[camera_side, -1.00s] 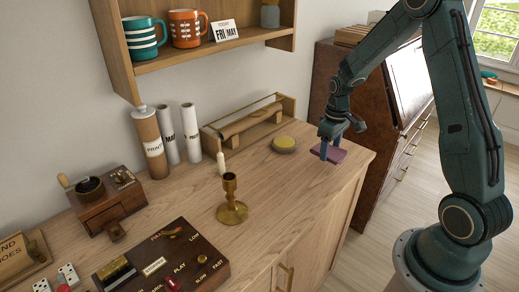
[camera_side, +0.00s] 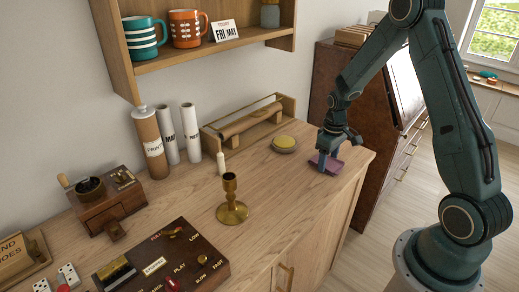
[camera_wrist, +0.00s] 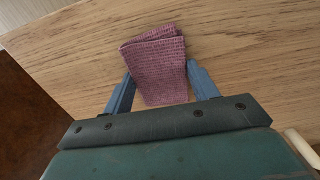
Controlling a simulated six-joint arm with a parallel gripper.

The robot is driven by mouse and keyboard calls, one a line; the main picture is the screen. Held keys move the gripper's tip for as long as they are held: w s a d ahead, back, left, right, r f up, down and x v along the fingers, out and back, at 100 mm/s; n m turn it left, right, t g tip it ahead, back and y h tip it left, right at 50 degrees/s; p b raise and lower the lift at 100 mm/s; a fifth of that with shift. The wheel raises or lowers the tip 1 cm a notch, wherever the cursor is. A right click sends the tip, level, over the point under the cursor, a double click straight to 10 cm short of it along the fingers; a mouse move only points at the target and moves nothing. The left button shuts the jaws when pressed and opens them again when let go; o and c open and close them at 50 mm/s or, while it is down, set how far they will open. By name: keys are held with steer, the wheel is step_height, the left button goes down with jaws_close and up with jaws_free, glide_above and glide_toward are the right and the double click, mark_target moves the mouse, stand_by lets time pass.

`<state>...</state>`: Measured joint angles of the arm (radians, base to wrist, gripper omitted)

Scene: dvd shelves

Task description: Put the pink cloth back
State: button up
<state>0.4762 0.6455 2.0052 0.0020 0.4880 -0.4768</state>
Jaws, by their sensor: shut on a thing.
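The pink cloth (camera_side: 327,164) is a small folded piece, dusky pink and woven. It is at the right end of the wooden cabinet top in the side view. In the wrist view the cloth (camera_wrist: 158,66) lies between the two blue fingers, its folded end reaching beyond the fingertips. My gripper (camera_side: 325,158) points down at the cloth; in the wrist view my gripper (camera_wrist: 160,78) is shut on it. I cannot tell whether the cloth still touches the wood.
A round tin with a yellow top (camera_side: 284,143) stands just left of the cloth. A wooden rack (camera_side: 247,122) is behind it. A brass candlestick (camera_side: 231,202) and a white candle (camera_side: 221,164) stand further left. The cabinet's right edge (camera_side: 365,160) is close. The front-right wood is clear.

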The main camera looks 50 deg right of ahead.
mark_target(328, 160)
steer(key=o, duration=1)
steer(key=shift+f, duration=0.1)
step_height(328, 160, up, 12)
steer(key=shift+r, duration=0.2)
steer(key=shift+a, duration=0.1)
stand_by(0.4)
steer(key=s+a+r+t, duration=0.3)
steer(key=s+a+r, duration=0.4)
steer(key=a+r, duration=0.5)
steer(key=s+a+r+t, duration=0.1)
steer(key=s+a, duration=0.1)
steer(key=s, duration=0.2)
steer(key=s+a+r, duration=0.1)
steer(key=s+a, duration=0.1)
steer(key=s, duration=0.2)
steer(key=s+a+r+t, duration=0.1)
steer(key=s+a, duration=0.2)
steer(key=s, duration=0.1)
steer(key=shift+s+t, duration=0.15)
steer(key=shift+t, duration=0.15)
